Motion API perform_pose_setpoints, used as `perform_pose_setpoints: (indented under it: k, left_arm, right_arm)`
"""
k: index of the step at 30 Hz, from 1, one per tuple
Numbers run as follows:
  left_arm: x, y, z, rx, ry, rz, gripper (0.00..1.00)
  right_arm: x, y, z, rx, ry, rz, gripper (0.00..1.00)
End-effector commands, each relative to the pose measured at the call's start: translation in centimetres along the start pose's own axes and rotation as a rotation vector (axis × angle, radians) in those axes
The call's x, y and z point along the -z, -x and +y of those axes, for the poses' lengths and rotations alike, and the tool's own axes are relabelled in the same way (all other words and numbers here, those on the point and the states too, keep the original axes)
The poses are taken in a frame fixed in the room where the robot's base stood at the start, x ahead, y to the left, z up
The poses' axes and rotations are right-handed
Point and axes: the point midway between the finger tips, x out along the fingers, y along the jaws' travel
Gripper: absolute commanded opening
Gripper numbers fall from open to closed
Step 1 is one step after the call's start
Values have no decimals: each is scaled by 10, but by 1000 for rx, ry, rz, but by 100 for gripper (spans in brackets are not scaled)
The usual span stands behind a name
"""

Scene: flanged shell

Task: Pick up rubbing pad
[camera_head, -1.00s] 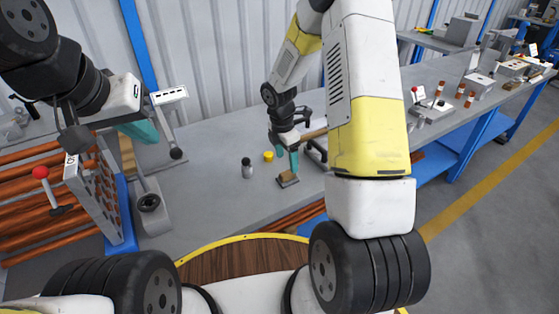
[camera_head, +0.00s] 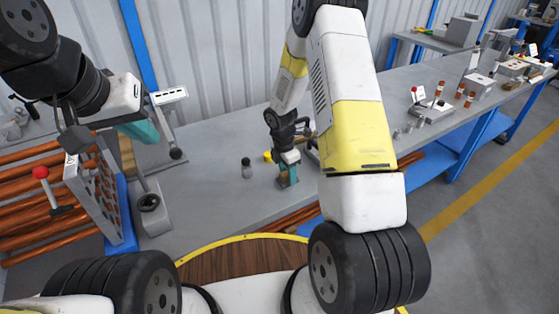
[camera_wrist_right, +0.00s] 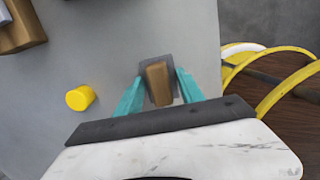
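The rubbing pad (camera_wrist_right: 159,90) has a brown wooden block on a dark grey base. It lies on the grey bench and is mostly hidden behind my right gripper in the head view. My right gripper (camera_wrist_right: 159,76) is open, with one teal finger on each side of the block and visible gaps between. In the head view my right gripper (camera_head: 288,173) is low over the bench at the pad. My left gripper (camera_head: 141,131) hangs at the left above the bench; its finger opening cannot be made out.
A small grey-and-dark bottle (camera_head: 247,168) stands on the bench (camera_head: 205,200). A perforated rack (camera_head: 95,200) is at the left. A wooden block (camera_wrist_right: 22,28) lies beyond the yellow cylinder.

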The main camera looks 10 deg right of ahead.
Motion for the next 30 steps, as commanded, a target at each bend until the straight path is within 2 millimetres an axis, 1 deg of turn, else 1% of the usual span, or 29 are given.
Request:
perform_pose_setpoints:
  k: [1, 5, 6, 13, 17, 20, 24, 25, 30]
  left_arm:
    - [0, 0, 0, 0, 0, 0, 0]
    - [0, 0, 0, 0, 0, 0, 0]
    - [0, 0, 0, 0, 0, 0, 0]
    - [0, 0, 0, 0, 0, 0, 0]
    - [0, 0, 0, 0, 0, 0, 0]
    - [0, 0, 0, 0, 0, 0, 0]
    - [0, 0, 0, 0, 0, 0, 0]
    - [0, 0, 0, 0, 0, 0, 0]
    - [0, 0, 0, 0, 0, 0, 0]
  right_arm:
    - [0, 0, 0, 0, 0, 0, 32]
    - [0, 0, 0, 0, 0, 0, 6]
    - [0, 0, 0, -1, 0, 0, 3]
    - [0, 1, 0, -1, 0, 0, 3]
    - [-1, 6, 0, -2, -1, 0, 3]
    - [-3, 16, 1, -3, -1, 0, 3]
    - [-6, 36, 1, -4, -2, -1, 3]
    - [0, 38, -1, -2, 2, 0, 3]
    - [37, 45, -18, 1, 7, 0, 3]
